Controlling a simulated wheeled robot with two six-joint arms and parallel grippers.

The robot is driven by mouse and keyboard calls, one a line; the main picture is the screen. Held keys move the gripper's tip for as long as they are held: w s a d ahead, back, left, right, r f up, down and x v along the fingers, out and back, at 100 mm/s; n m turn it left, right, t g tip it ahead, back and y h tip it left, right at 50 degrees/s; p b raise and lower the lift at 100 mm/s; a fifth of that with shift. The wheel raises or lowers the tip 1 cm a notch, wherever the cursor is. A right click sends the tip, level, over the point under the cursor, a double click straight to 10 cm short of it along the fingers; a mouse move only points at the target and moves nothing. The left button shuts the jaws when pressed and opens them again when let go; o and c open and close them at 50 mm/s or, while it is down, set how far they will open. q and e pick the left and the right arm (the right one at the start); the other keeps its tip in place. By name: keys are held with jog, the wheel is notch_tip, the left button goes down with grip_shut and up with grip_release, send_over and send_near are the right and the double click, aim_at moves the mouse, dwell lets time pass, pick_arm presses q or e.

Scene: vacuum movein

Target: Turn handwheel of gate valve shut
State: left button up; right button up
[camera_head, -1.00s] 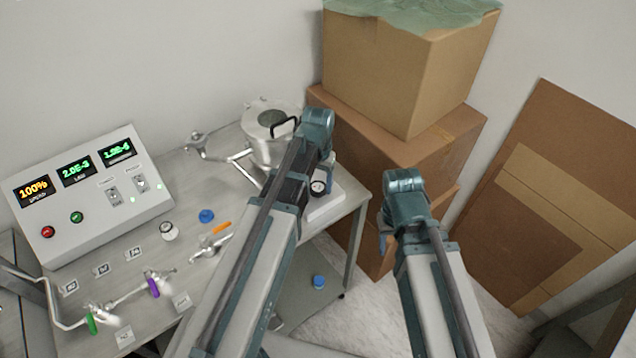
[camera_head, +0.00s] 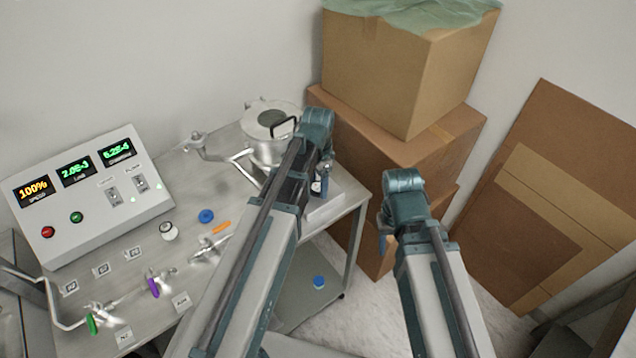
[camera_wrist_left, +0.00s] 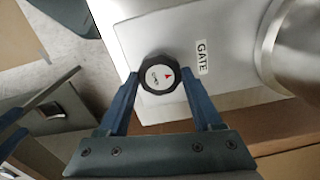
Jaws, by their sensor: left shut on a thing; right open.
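The gate valve's handwheel (camera_wrist_left: 160,76) is a black knob with a white face and a red arrow, beside a "GATE" label (camera_wrist_left: 202,57) on a pale housing (camera_wrist_left: 130,30). My left gripper (camera_wrist_left: 163,85) is shut on the handwheel, one blue finger on each side of its rim. In the head view my left gripper (camera_head: 321,185) is at the table's right end, and my arm mostly hides the handwheel. The metal chamber (camera_head: 270,122) stands just behind it. My right gripper (camera_head: 383,240) is open and empty, off the table's right side.
A control box (camera_head: 90,190) with lit displays stands at the table's left. Tubing with a purple handle (camera_head: 154,287) and a green handle (camera_head: 92,324), a blue cap (camera_head: 207,216) and an orange-handled valve (camera_head: 221,228) are on the table (camera_head: 190,180). Stacked cardboard boxes (camera_head: 400,70) stand right.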

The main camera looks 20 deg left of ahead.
aim_at(318, 187)
pick_arm(q)
jog(key=shift+m, duration=0.4)
jog(key=o, duration=1.4)
jog(key=shift+r, duration=0.1)
notch_tip(318, 187, up, 14)
jog(key=p, duration=1.3)
jog(key=shift+f+p, duration=0.2)
jog(key=shift+p, duration=0.2)
